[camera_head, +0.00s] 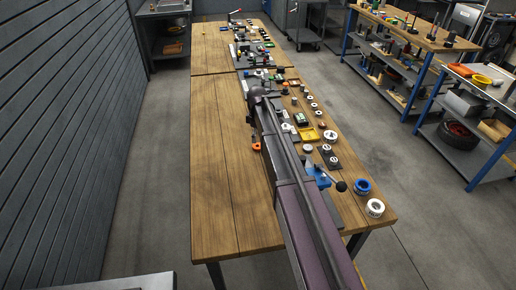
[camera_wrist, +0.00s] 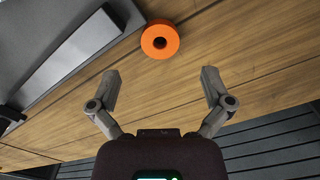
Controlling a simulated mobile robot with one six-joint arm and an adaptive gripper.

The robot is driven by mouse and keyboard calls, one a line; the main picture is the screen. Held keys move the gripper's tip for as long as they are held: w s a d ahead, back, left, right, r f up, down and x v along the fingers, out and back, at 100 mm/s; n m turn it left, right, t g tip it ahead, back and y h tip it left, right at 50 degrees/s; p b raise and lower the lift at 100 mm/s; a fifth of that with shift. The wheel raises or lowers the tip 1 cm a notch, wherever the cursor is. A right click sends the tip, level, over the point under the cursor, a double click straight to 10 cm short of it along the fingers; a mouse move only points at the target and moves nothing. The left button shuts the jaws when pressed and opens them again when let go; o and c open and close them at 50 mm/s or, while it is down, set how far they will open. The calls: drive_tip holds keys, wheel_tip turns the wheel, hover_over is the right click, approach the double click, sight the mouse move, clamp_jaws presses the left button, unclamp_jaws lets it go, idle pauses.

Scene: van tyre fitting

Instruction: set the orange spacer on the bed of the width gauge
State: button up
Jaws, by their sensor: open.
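The orange spacer (camera_wrist: 160,40) is a round ring with a dark central hole. It lies on the wooden bench top in the wrist view. My gripper (camera_wrist: 160,72) is open and empty, its two fingers apart, with the spacer just beyond the fingertips and roughly centred between them. A grey plate with a raised silver bar (camera_wrist: 72,58) lies left of the spacer, apart from it; it may be the width gauge, but I cannot tell for sure.
The long wooden bench (camera_head: 215,150) is clear along its left side. An orange and black item (camera_head: 256,146) sits beside my arm.

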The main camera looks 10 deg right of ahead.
sight(257, 144)
drive_tip(key=shift+f, duration=0.1)
drive_tip(key=shift+a+f+b, duration=0.1)
drive_tip(key=shift+f+b, duration=2.45)
drive_tip(key=shift+b, duration=0.1)
drive_tip(key=c, duration=1.3)
drive_tip(key=shift+r, duration=0.2)
wheel_tip(257, 144, up, 10)
drive_tip(key=p, duration=1)
drive_tip(key=shift+f, duration=0.15)
